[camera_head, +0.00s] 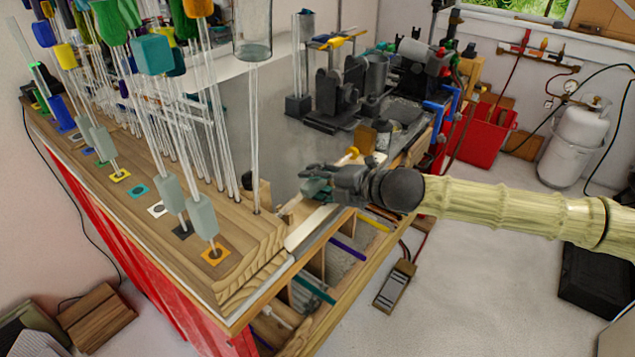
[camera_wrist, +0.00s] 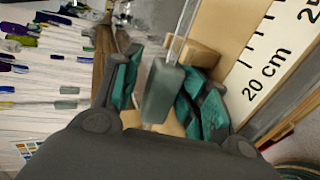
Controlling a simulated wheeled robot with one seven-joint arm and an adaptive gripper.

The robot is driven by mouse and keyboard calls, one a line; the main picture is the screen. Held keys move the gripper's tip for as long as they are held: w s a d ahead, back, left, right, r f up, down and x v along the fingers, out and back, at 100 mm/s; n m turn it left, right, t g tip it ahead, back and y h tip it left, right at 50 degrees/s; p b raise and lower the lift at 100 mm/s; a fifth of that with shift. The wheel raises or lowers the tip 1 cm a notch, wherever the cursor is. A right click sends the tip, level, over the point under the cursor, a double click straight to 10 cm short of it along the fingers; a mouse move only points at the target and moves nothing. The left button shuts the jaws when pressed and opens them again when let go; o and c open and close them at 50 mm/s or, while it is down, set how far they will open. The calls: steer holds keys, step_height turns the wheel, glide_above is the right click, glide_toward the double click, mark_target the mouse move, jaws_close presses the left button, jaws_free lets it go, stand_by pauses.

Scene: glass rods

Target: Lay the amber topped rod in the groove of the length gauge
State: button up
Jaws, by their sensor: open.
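The length gauge, a pale scale marked "20 cm" with a wooden block, shows in the wrist view (camera_wrist: 248,88); a pale strip that looks like it lies at the bench corner in the head view (camera_head: 306,231). My gripper (camera_head: 318,188) is over the gauge end. In the wrist view its teal-padded fingers (camera_wrist: 160,92) are open on both sides of a grey-green block (camera_wrist: 164,88) on a clear glass rod (camera_wrist: 183,28). The rod runs beside the scale by the wooden block. An amber knob (camera_head: 352,152) shows just beyond my gripper; whether it tops this rod is unclear.
A wooden rack (camera_head: 140,200) with several upright glass rods and coloured tops stands at left. A clear beaker-like vessel (camera_head: 252,35) rises near the gripper. Dark apparatus (camera_head: 345,90) stands behind. Open drawer compartments (camera_head: 318,262) lie below the bench edge.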

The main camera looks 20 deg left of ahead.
steer(key=shift+d+f, duration=0.15)
steer(key=shift+f, duration=0.05)
